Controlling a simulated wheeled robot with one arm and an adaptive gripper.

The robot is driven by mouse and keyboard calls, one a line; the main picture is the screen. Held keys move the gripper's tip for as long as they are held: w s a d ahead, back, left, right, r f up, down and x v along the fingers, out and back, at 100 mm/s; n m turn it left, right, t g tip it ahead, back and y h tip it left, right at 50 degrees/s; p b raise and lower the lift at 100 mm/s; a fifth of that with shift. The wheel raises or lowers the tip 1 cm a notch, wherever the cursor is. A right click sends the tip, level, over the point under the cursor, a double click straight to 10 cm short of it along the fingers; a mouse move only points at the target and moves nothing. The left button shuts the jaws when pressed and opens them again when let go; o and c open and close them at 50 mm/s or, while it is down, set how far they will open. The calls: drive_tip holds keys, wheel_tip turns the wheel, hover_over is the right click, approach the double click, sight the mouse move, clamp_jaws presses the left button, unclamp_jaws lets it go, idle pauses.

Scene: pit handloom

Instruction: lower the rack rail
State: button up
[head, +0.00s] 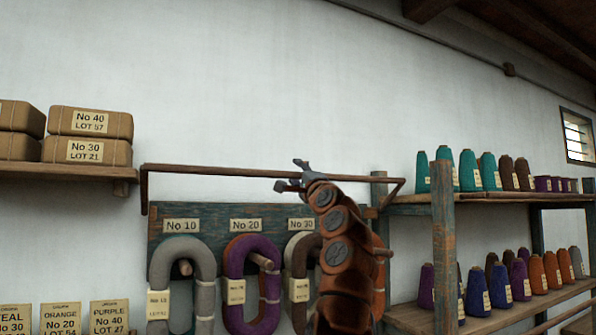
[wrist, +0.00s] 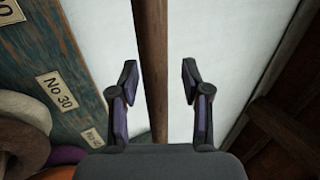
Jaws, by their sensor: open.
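The rack rail (head: 220,171) is a thin brown bar across the wall, above the board of yarn hanks. Its ends bend down at the left and right. My gripper (head: 291,175) is at the rail's right half in the head view. In the wrist view the rail (wrist: 154,60) runs upright between the two open fingers of my gripper (wrist: 158,80), with a gap on each side. The fingers do not appear to touch it. My arm hides part of the board and the hanks below.
A blue-green board (head: 210,215) below the rail bears pegs with grey, purple and brown hanks. Wrapped parcels (head: 90,123) sit on a left shelf (head: 70,171). A right shelf (head: 500,197) holds several thread cones, and its post (head: 445,250) stands near my arm. The wall above is clear.

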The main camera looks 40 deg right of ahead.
drive_tip(key=shift+c, duration=0.5)
clamp_jaws()
